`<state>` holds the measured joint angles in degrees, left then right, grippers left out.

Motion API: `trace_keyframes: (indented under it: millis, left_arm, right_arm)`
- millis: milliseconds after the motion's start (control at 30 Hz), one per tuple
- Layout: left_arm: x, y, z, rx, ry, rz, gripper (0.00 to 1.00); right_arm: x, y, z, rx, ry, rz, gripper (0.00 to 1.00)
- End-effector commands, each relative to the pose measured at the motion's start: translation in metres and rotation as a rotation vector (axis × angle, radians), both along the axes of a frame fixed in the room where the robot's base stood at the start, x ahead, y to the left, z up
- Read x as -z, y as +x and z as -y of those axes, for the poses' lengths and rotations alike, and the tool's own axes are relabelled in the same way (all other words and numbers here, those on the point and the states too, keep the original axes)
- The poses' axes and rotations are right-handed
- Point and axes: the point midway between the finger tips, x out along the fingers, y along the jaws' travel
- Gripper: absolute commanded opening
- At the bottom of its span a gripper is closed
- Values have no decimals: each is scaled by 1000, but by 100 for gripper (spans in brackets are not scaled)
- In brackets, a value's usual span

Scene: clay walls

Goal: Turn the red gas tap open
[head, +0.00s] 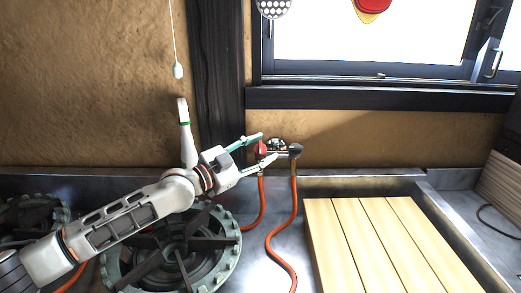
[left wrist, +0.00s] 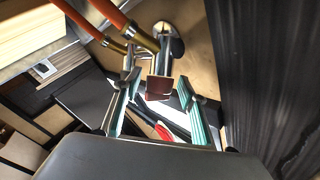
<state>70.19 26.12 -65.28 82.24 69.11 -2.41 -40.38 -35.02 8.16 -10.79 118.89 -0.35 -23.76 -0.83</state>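The red gas tap (head: 262,149) sits on a small metal fitting low on the clay wall, above the counter's back edge. My left gripper (head: 268,147) reaches it from the left, with its two green-lined fingers spread. In the left wrist view the tap's dark red handle (left wrist: 160,88) lies between the spread fingertips (left wrist: 158,80). A gap seems to remain on each side, though contact is hard to judge. The tap's lever is partly hidden by the fingers in the head view. My right gripper is in neither view.
A black tap handle (head: 295,151) sits just right of the red one. Orange hoses (head: 281,240) hang from the fitting to the counter. A gas burner (head: 220,255) lies below my left arm, and a slatted wooden board (head: 375,240) at right. A pull cord (head: 177,70) hangs above.

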Motion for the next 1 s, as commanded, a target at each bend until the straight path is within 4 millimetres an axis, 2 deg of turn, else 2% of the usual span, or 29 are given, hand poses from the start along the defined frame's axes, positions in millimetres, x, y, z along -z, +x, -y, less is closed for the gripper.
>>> trace_keyframes:
  millis: [267,700,1000]
  left_arm:
    - [4,-8,-10,0,1,-4,42]
    - [8,-63,-73,-1,2,-2,42]
    - [9,-78,-90,0,0,0,42]
  right_arm:
    - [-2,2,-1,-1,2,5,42]
    - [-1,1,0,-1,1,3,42]
    - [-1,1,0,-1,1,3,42]
